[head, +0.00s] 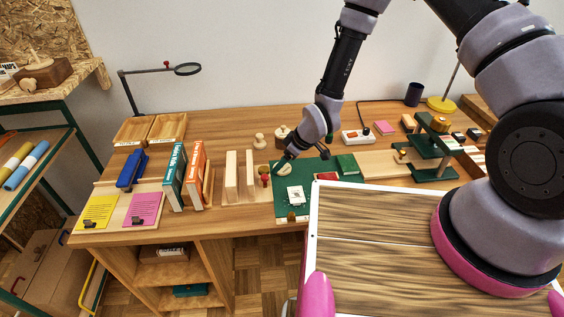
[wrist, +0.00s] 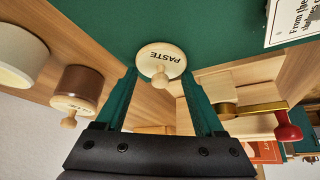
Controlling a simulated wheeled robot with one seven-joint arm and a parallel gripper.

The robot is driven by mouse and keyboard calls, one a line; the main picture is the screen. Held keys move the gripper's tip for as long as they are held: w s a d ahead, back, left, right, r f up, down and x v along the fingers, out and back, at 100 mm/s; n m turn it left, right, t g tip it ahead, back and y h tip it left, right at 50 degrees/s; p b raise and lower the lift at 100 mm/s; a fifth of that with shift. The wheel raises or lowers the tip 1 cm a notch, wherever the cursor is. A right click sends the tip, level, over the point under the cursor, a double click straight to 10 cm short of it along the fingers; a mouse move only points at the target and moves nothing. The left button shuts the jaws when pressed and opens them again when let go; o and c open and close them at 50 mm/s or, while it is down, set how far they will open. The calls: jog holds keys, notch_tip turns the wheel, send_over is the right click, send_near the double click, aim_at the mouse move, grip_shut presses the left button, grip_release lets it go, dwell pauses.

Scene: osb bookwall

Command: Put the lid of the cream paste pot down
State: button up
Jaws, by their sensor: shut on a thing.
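The round cream lid marked PASTE (wrist: 162,58), with a small knob, sits between my gripper's fingertips (wrist: 160,75) in the wrist view. My gripper is shut on it. In the head view, the lid (head: 284,169) is at the tip of my gripper (head: 285,162), over the back part of the green mat (head: 283,208). I cannot tell whether it touches the mat. A cream pot (wrist: 18,62) stands at the left of the wrist view, partly cut off by the edge. In the head view my arm seems to hide it.
A brown pot with a knobbed lid (wrist: 80,86) stands beside the cream pot. A white printed card (head: 295,196) lies on the mat. A red-knobbed tool (wrist: 288,128) is close to the gripper.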

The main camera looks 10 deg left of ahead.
jog(key=o, duration=1)
jog(key=shift+f, duration=0.1)
jog(key=v, duration=1.2)
